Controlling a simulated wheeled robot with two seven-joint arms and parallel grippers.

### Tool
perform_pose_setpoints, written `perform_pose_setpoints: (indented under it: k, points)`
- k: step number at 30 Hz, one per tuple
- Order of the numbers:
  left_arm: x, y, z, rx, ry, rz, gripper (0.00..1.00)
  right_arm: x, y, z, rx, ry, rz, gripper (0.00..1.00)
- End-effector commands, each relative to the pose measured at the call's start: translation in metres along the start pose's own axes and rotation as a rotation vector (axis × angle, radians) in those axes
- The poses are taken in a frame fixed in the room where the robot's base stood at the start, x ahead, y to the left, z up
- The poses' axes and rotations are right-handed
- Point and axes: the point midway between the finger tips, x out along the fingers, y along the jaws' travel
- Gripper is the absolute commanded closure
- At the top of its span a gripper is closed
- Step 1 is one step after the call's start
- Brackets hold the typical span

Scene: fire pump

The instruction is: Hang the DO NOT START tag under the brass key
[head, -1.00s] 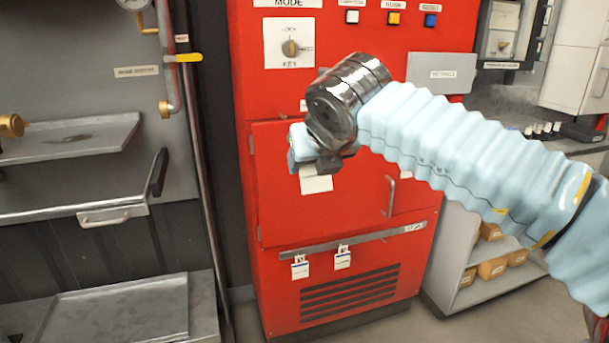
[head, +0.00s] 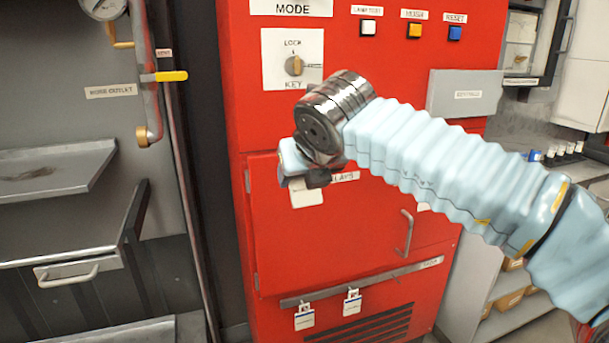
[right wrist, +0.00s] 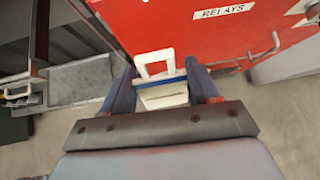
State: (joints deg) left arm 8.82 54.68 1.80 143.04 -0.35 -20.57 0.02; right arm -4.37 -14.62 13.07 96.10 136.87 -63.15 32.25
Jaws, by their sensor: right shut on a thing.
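The brass key (head: 294,65) sits in a white switch plate marked LOCK and KEY, high on the red cabinet (head: 350,240). My right gripper (head: 303,183) is in front of the cabinet, below the key in the picture, and apart from it. It is shut on a white tag (head: 307,193), which hangs below the fingers. In the right wrist view the tag (right wrist: 163,97), with a blue band and an open loop at its top, is between the two fingers (right wrist: 164,88). Its print cannot be read. My left gripper is not in view.
Two similar tags (head: 305,317) (head: 352,304) hang from a metal rail (head: 360,282) low on the cabinet. A door handle (head: 406,233) sticks out at the right. A grey box (head: 464,94) juts out at the upper right. Grey metal shelves (head: 60,170) stand at the left.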

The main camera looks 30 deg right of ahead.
Motion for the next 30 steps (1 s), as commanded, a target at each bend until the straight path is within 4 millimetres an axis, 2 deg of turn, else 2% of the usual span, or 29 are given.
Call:
perform_pose_setpoints:
  k: [30]
  points:
    - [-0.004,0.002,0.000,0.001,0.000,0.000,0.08,0.056,0.004,0.043,0.000,0.001,0.000,1.00]
